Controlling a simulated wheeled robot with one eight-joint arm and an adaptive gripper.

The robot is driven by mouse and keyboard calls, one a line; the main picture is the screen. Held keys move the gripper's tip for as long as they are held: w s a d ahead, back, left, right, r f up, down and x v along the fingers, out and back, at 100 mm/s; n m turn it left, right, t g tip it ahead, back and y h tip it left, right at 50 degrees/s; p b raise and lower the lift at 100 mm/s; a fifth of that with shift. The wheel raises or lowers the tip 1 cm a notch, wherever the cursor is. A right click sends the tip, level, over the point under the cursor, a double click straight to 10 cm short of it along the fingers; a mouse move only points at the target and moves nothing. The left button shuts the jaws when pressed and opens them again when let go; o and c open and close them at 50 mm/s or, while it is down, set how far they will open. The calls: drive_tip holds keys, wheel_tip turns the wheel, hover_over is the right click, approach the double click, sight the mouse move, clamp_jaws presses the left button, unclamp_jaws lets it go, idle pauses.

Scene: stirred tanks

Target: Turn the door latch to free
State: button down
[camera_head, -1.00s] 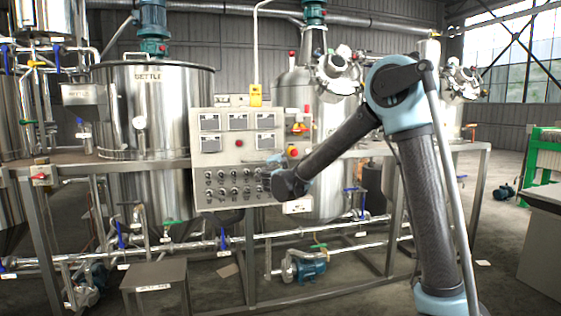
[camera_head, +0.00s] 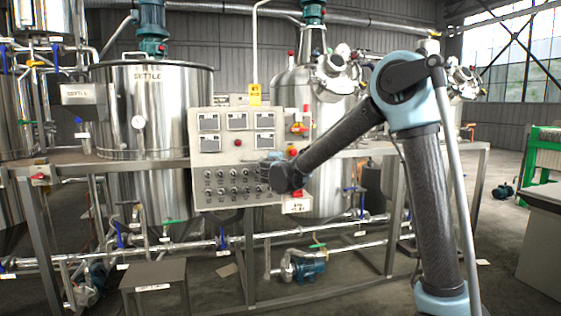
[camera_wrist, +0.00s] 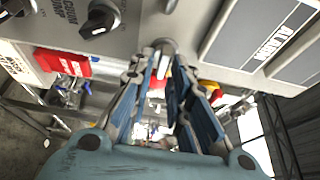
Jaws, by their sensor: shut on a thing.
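A grey control panel (camera_head: 218,168) stands in front of the tanks, and the door latch is at its right side, hidden behind my arm in the head view. In the wrist view the latch is a small silver metal piece (camera_wrist: 164,50) at the edge of the panel face. My gripper (camera_wrist: 165,75) has its blue-padded fingers on either side of it, shut on the latch. The exact turn angle of the latch cannot be told.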

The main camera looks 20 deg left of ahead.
drive_tip(key=shift+f, duration=0.1)
drive_tip(key=c, duration=1.7)
unclamp_jaws()
drive_tip(key=shift+w, duration=0.1)
drive_tip(key=s, duration=0.4)
drive_tip(key=s+d, duration=0.1)
drive_tip(key=s, duration=0.3)
drive_tip(key=s+d, duration=0.1)
drive_tip(key=s, duration=0.2)
drive_tip(key=shift+s, duration=0.4)
